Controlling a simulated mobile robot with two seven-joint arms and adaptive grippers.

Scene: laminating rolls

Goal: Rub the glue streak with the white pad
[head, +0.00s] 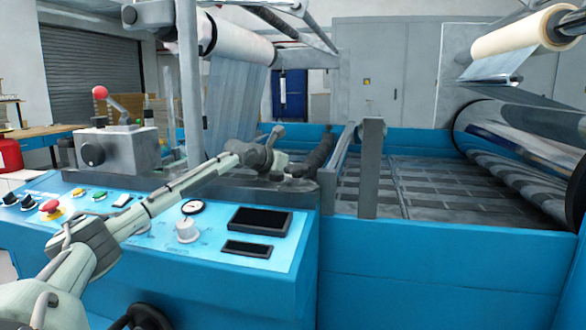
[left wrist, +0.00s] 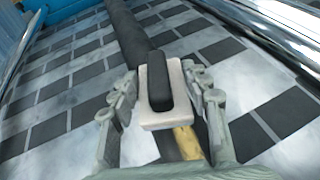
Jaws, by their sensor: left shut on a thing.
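My left gripper (head: 272,158) is at the far end of my outstretched arm, beside the dark roller (head: 316,156) behind the control panel. In the left wrist view my left gripper (left wrist: 165,97) is shut on the white pad (left wrist: 161,121), which has a black block-shaped handle (left wrist: 159,86) on top. The pad lies over the dark roller (left wrist: 128,35); whether it touches the surface I cannot tell. An amber glue streak (left wrist: 187,142) shows just below the pad's near edge; any part under the pad is hidden. My right gripper is not in view.
The blue control panel (head: 150,230) with buttons, a dial and dark screens lies under my left arm. A grey upright post (head: 372,168) stands right of the roller. A film roll (head: 238,38) hangs above. A shiny large roller (head: 520,140) is at the right.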

